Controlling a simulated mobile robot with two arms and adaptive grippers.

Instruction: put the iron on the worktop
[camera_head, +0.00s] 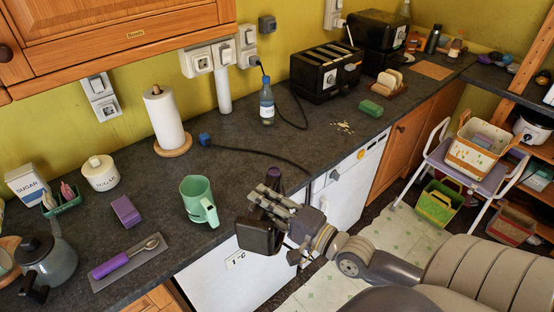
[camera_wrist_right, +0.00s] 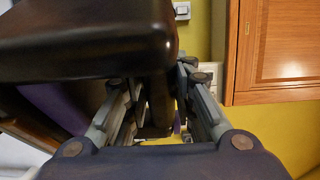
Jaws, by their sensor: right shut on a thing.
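The iron (camera_head: 258,237) is a dark, blocky body with a purple part, seen at the worktop's front edge in the head view. My right gripper (camera_head: 280,205) is shut on it, and its fingers hide part of it. In the right wrist view the iron's dark body (camera_wrist_right: 85,40) fills the upper left, with its handle between the fingers of my right gripper (camera_wrist_right: 155,110). The worktop (camera_head: 240,165) is dark grey and runs from lower left to upper right. The iron appears to hang in front of the white appliance. My left gripper is out of view.
A green mug (camera_head: 197,198) stands left of the iron. A black cable (camera_head: 258,153) crosses the worktop behind it. A paper towel roll (camera_head: 164,120), a bottle (camera_head: 267,103) and a toaster (camera_head: 325,73) stand further back. Bare worktop lies between mug and cable.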

